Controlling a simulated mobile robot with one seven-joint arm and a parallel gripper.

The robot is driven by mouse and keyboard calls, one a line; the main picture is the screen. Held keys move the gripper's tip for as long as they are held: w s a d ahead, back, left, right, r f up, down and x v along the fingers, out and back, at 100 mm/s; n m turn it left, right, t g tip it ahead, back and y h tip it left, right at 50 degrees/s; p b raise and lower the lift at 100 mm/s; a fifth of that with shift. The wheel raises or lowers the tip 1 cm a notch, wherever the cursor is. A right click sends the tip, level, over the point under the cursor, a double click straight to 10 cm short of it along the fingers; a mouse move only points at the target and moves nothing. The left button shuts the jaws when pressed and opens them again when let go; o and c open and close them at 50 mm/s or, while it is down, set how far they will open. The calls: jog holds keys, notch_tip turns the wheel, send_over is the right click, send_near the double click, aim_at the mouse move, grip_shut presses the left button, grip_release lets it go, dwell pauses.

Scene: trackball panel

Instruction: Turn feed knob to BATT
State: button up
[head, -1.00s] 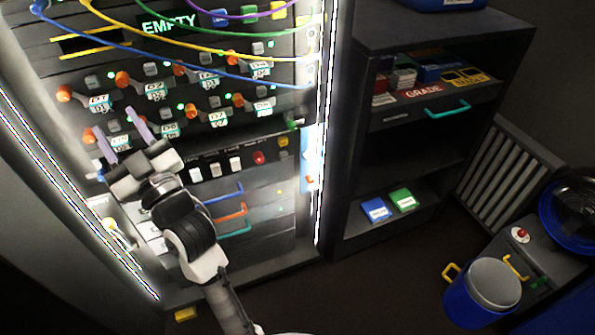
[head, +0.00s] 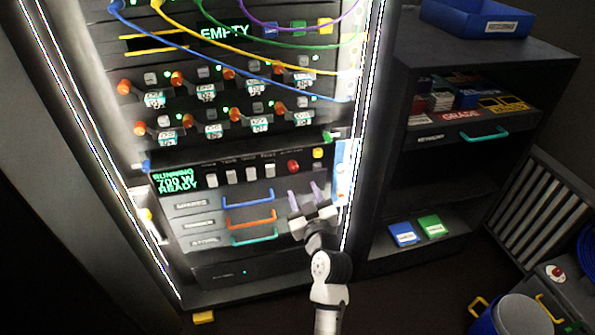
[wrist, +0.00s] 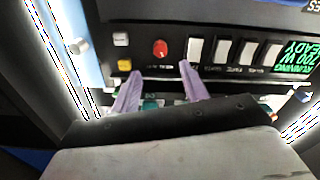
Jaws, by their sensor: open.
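No label reading feed or BATT is legible, so I cannot tell for sure which control is the feed knob. A pale blue strip (head: 346,165) at the right edge of the rack carries small round controls. In the wrist view, a silver knob (wrist: 78,46) shows at the left by this strip. My gripper (head: 304,191) is open and empty, in front of the rack just below the red button (head: 293,167). In the wrist view, the fingertips (wrist: 160,70) stand apart, with the red button (wrist: 160,48) between and just beyond them.
White switches (head: 239,175) and a green display (head: 175,180) are left of the red button. Drawers with blue, orange and teal handles (head: 250,220) lie lower left of my gripper. Cables (head: 230,62) hang across the upper rack. A dark shelf unit (head: 440,150) stands right.

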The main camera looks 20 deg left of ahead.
aim_at(294, 169)
jog(key=p+x, duration=0.1)
jog(key=x, duration=0.7)
jog(key=shift+w+a, duration=0.25)
grip_shut()
jog(key=shift+m, duration=0.4)
jog(key=m+p, duration=0.1)
jog(key=m, duration=0.4)
jog(key=shift+r+m+p, duration=0.1)
jog(key=shift+m+p, duration=0.2)
jog(key=shift+p, duration=0.1)
jog(key=m+p, duration=0.2)
jog(key=m, duration=0.3)
jog(key=shift+m, duration=0.4)
